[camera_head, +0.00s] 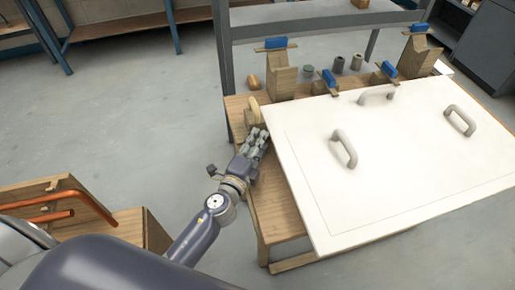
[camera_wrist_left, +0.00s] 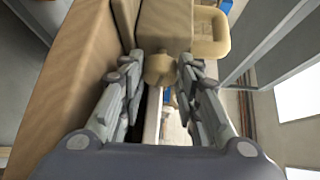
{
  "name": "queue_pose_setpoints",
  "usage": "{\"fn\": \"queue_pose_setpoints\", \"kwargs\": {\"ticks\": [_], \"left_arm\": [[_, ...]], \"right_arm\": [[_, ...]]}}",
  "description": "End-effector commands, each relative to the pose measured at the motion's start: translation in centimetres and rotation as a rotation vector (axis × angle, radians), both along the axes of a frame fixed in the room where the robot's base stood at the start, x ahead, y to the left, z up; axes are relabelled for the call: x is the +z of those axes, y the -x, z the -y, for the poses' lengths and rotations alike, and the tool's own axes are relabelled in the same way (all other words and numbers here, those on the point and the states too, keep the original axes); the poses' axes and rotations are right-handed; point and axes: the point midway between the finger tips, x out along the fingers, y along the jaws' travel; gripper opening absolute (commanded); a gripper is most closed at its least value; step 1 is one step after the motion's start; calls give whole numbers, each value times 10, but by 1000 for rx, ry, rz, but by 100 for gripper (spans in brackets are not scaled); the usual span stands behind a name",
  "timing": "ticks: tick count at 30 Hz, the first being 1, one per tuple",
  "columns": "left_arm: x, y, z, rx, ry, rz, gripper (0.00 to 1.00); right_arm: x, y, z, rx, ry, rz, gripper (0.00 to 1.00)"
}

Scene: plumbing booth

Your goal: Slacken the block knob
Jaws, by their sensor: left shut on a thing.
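The block knob (camera_wrist_left: 159,68) is a small tan lobed knob on the end of a wooden block (camera_wrist_left: 166,24). In the left wrist view it sits between the fingertips of my left gripper (camera_wrist_left: 161,75). In the head view my left gripper (camera_head: 259,138) reaches the left edge of the wooden table, beside the white panel, with its fingers shut on the knob. There the fingers hide the knob, and only a small wooden part (camera_head: 253,107) shows just beyond them. My right gripper is in neither view.
A white panel (camera_head: 395,170) with several grey handles covers most of the table (camera_head: 268,205). Wooden blocks with blue-topped clamps (camera_head: 281,82) and small grey cylinders (camera_head: 338,64) stand along the back. A wooden stand with copper pipe (camera_head: 50,217) is at lower left.

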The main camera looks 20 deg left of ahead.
Motion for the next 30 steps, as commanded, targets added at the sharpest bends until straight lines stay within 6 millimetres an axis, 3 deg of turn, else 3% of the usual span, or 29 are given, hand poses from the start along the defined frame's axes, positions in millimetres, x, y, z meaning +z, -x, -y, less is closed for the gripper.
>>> {"fn": "queue_pose_setpoints", "kwargs": {"ticks": [11, 12, 13, 23, 30], "left_arm": [[-2, 1, 0, -1, 6, 1, 7], [-2, 1, 0, -1, 6, 1, 35], [-2, 1, 0, -1, 6, 1, 39], [-1, 1, 0, -1, 6, 3, 39], [-1, 25, -1, 0, 8, -1, 39]], "right_arm": [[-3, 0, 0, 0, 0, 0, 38], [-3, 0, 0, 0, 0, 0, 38], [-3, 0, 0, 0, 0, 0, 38], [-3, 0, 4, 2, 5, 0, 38], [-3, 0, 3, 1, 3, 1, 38]]}}
